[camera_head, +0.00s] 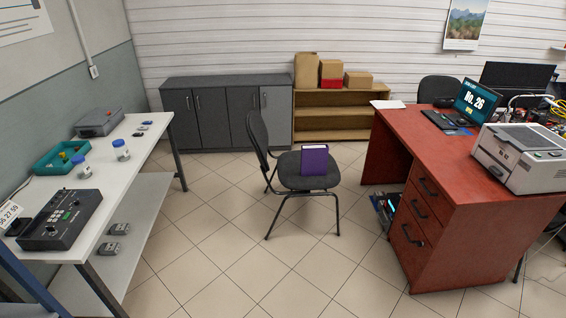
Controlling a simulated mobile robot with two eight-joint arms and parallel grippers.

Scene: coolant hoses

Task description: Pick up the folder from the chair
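A purple folder (313,161) stands upright on the seat of a dark grey chair (291,181). The chair is in the middle of the room, with its backrest on the left and thin dark metal legs on the tiled floor. The folder's broad face is towards me, and pale edges show along its top. Neither of my grippers shows in the head view, and nothing touches the folder but the seat.
A white workbench (128,170) with devices and bottles runs along the left. A red-brown desk (459,190) with a printer (522,157) and monitor is on the right. Grey cabinets (228,115) and a wooden shelf (338,126) stand behind. The tiled floor before the chair is clear.

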